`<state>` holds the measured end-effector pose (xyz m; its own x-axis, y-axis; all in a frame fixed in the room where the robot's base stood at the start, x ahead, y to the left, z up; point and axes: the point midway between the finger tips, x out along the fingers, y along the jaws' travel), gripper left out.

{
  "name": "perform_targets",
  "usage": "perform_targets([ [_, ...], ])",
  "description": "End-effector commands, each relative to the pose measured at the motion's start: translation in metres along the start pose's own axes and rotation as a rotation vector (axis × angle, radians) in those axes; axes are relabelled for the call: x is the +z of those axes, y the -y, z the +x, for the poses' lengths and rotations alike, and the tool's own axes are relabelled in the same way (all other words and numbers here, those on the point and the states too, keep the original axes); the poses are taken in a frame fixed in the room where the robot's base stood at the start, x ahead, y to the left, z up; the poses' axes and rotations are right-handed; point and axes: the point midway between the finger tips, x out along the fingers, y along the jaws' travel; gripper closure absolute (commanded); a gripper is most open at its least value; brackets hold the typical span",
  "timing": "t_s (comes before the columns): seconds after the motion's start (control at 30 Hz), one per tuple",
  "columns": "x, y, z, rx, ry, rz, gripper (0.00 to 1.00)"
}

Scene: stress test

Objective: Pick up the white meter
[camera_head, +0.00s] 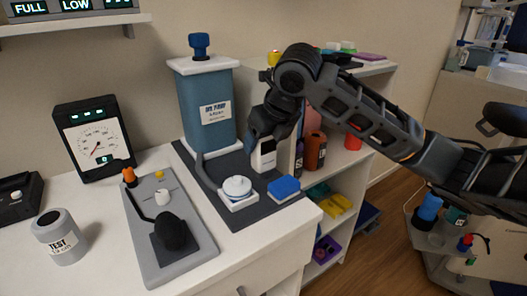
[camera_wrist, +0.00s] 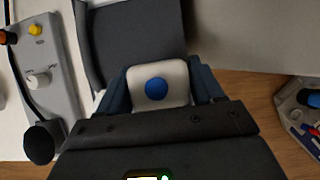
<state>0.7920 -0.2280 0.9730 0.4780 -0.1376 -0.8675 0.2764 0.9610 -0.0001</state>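The white meter (camera_head: 266,157) is upright, with a dark screen near its top, behind the blue block at the right side of the dark mat. My gripper (camera_head: 272,122) reaches down over its top from the right. In the wrist view, the meter's white top with a round blue spot (camera_wrist: 157,87) sits between my two fingers (camera_wrist: 161,92). The fingers appear to press against both its sides. The meter's lower part is partly hidden, and I cannot tell if its base touches the mat.
The dark mat (camera_head: 262,217) also holds a blue block (camera_head: 284,188), a white round-topped device (camera_head: 237,188) and a tall blue tank (camera_head: 207,110). A grey control panel (camera_head: 190,243) lies to the left. Open shelves (camera_head: 341,188) stand at the right.

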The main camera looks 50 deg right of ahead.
Motion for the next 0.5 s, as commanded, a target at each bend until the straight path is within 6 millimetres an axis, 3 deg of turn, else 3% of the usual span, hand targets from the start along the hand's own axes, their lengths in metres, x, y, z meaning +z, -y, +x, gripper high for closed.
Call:
perform_targets([
  [0.4,0.0002,0.0001,-0.0005,0.000,0.001,0.000,0.73],
  [0.5,0.0003,0.0001,-0.0005,0.000,0.001,0.000,0.73],
])
